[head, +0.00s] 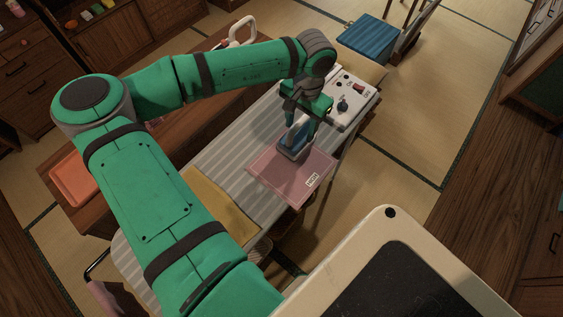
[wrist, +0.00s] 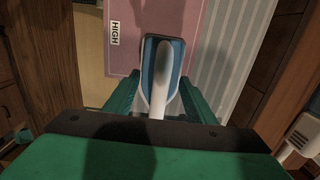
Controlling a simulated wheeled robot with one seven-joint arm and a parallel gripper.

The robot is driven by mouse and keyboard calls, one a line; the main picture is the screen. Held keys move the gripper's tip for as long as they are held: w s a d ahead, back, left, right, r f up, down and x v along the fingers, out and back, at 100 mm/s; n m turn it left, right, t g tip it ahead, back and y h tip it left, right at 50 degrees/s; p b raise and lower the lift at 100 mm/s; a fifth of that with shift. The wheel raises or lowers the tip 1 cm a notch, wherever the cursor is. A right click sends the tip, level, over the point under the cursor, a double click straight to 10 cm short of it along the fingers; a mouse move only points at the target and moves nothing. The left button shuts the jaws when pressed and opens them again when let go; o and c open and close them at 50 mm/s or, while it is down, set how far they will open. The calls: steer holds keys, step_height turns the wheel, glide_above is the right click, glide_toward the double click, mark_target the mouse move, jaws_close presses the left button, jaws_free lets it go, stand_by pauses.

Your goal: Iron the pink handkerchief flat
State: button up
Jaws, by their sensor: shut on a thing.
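The pink handkerchief (head: 282,181) lies spread on the grey striped ironing board (head: 225,166), with a white HIGH label near one corner. In the wrist view the handkerchief (wrist: 200,20) runs beyond the iron's tip and carries the label at the left. My gripper (head: 301,124) is shut on the handle of a blue and white iron (head: 291,151). The iron (wrist: 175,70) stands over the handkerchief near one edge; I cannot tell whether its sole touches the cloth. The cloth under the iron is hidden. No clear creases show on the visible part.
A white control panel (head: 359,104) with a knob and a red switch is at the board's far end. A yellow cloth (head: 216,203) lies on the board. A blue box (head: 368,38) stands behind. An orange tray (head: 73,180) is at the left. A pale-framed dark panel (head: 415,285) fills the lower right.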

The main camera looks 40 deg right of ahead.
mark_target(301, 119)
steer(key=shift+r, duration=2.05)
